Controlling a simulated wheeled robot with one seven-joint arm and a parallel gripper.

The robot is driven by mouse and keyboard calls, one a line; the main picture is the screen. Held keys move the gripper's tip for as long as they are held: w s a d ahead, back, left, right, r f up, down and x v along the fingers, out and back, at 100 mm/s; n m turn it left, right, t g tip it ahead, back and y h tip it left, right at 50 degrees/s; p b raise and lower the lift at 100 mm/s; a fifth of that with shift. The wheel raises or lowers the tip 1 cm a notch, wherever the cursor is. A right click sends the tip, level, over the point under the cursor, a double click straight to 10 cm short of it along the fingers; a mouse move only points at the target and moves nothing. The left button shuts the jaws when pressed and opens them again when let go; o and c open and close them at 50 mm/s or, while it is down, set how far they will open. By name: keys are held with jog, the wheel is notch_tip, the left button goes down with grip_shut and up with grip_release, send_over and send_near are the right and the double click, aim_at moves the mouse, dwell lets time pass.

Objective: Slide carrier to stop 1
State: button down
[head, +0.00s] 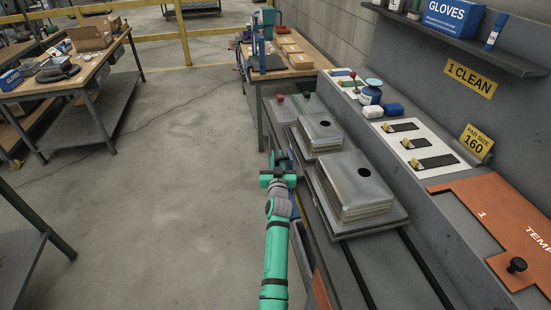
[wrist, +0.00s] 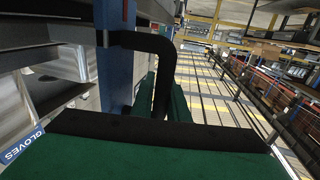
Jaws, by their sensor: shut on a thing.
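Two grey carrier plates sit in line on the dark rails (head: 408,262). The near plate (head: 378,229) bears a stack of square metal sheets (head: 352,186) with a hole on top, and the far plate bears a smaller stack (head: 318,132). My gripper (head: 277,168) is low at the left side of the rails, beside the stacks. In the wrist view its green fingers (wrist: 160,95) are shut on a black bent handle (wrist: 160,50) fixed to a blue upright (wrist: 113,62). Which plate the handle belongs to is hidden. No stop marked 1 is clear on the rails.
An orange panel marked 1 (head: 495,215) with a black knob, a yellow 1 CLEAN sign (head: 470,80) and a pad size sign (head: 477,142) are at the right. A wooden bench (head: 300,68) stands beyond the rails. The floor (head: 180,180) left of my arm is clear.

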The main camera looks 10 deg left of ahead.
jog(key=c, duration=2)
grip_release()
jog(key=shift+w+a+r, duration=0.1)
jog(key=shift+w+r, duration=0.05)
jog(key=s, duration=0.3)
jog(key=s+d, duration=0.1)
jog(key=s, duration=0.3)
jog(key=s+d, duration=0.1)
jog(key=s, duration=0.2)
jog(key=shift+s+d, duration=0.1)
jog(key=shift+s, duration=0.2)
